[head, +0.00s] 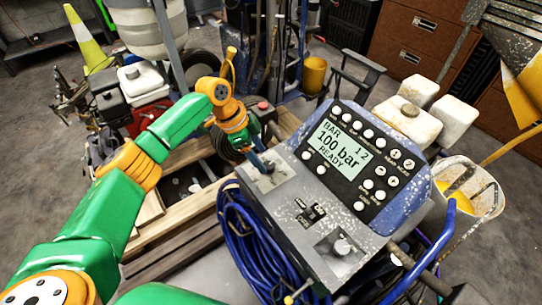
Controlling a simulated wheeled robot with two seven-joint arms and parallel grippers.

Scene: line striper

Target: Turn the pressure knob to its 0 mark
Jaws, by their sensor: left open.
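The control box (292,222) of the striper has a grey sloped top and a display (340,146) reading "BAR 12", "100 bar", "READY". A pale round knob (342,247) sits on a square plate at its lower right. A second square plate (285,184) lies at its upper left, and my left gripper (264,165) is right over it, pointing down. The gripper hides what is on that plate, so I cannot tell which control is the pressure knob, nor its mark. The left gripper is open; contact is unclear. My right gripper is not in view.
A small toggle switch (313,212) sits between the two plates. Coiled blue hose (245,240) hangs at the box's left side. A wooden pallet (175,240) lies behind it. White containers (411,120) and a bucket (478,190) stand at the right.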

